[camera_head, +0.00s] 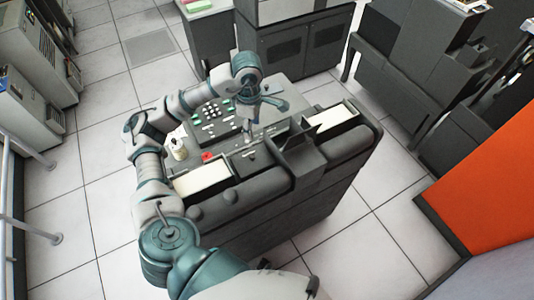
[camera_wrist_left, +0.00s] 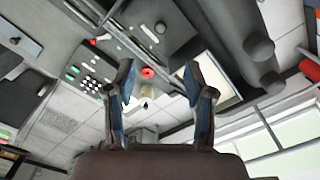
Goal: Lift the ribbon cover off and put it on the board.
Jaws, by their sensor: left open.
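A grey card punch machine (camera_head: 300,195) stands mid-picture in the head view, with a panel of green and white buttons (camera_head: 215,118) and a red knob (camera_head: 207,156). A dark upright plate (camera_head: 301,158) stands between its two pale card trays. I cannot tell which dark part is the ribbon cover, or which surface is the board. My left gripper (camera_head: 268,112) is over the machine's top, open, with nothing between its fingers. In the left wrist view the left gripper (camera_wrist_left: 162,84) has its fingers apart, and the red knob (camera_wrist_left: 148,73) shows between them. My right gripper is not in view.
A pale card tray (camera_head: 203,178) is at the machine's near left and another (camera_head: 331,120) at its right. A small cream bottle-like object (camera_head: 179,150) stands beside the panel. Dark cabinets (camera_head: 295,45) stand behind. An orange panel (camera_head: 490,170) is at right.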

